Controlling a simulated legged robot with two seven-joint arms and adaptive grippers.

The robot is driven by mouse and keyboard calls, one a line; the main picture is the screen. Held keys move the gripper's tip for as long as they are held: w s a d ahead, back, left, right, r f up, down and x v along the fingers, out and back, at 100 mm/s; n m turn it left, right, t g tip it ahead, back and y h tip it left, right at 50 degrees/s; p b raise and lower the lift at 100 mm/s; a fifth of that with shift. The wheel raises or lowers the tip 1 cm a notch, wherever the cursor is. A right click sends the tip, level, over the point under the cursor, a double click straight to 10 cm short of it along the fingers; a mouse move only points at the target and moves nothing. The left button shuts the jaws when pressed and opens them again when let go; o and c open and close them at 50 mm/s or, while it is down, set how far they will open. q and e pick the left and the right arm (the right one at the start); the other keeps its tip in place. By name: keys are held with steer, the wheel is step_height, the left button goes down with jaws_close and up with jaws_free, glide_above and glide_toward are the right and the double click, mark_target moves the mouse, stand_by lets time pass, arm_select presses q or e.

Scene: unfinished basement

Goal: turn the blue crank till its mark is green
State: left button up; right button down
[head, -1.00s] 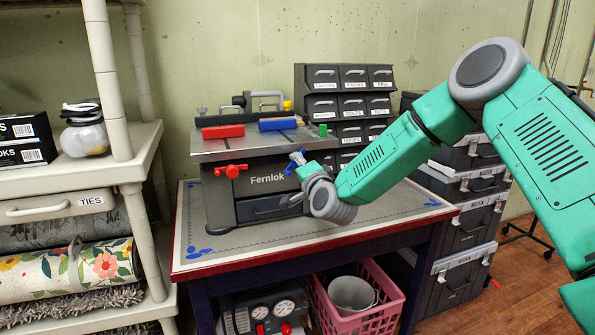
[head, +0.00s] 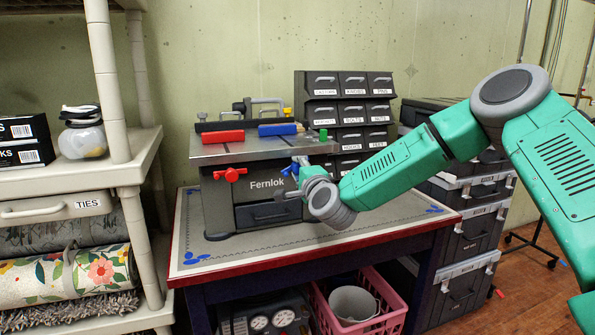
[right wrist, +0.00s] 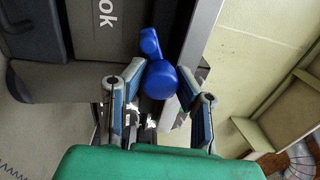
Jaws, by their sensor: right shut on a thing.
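The blue crank (head: 289,171) is on the right part of the front of the grey Fernlok machine (head: 222,205), mostly hidden by my gripper in the head view. In the right wrist view its blue arm and rounded handle (right wrist: 160,78) show between my fingers. My right gripper (head: 297,177) is shut on the crank's handle, with one finger on each side of it in the right wrist view (right wrist: 160,88). I cannot make out the crank's mark or its colour. My left gripper is not in view.
A red crank (head: 230,174) sits on the machine's front left. Red (head: 222,136) and blue (head: 277,130) blocks and a small green piece (head: 323,135) are on its top. Drawer units (head: 350,110) stand behind right; a shelf (head: 140,160) stands left.

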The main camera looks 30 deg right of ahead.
steer(key=shift+s+f, duration=0.1)
steer(key=shift+f, duration=0.35)
steer(key=c, duration=1.2)
jaws_free()
steer(key=shift+d+r, duration=0.1)
steer(key=shift+r, duration=0.1)
steer(key=shift+s, duration=0.1)
steer(key=v, duration=1.1)
steer(key=shift+s, duration=0.35)
